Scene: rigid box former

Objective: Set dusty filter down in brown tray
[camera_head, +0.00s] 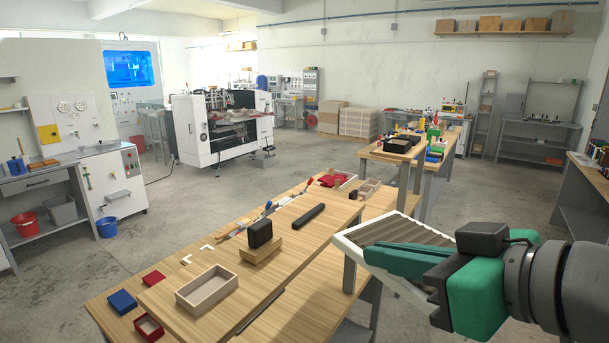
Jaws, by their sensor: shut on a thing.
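My gripper (428,278), with green and black parts, is at the lower right, reaching left over the right side of the near table. It is shut on what looks like the dusty filter (405,231), a tilted panel with grey-brown pleats in a white frame. The green part covers some of the panel, and the grip point is hidden. A light-brown open tray (217,299) stands empty on the near table, well left of my gripper. I cannot tell whether this is the brown tray; a dark tray with a brownish inside (397,144) is on the far table.
The near wooden table (320,245) holds a black block on a wooden base (261,240), a black bar (308,216), a blue box (122,301) and red boxes (148,326). Bare tabletop shows between them.

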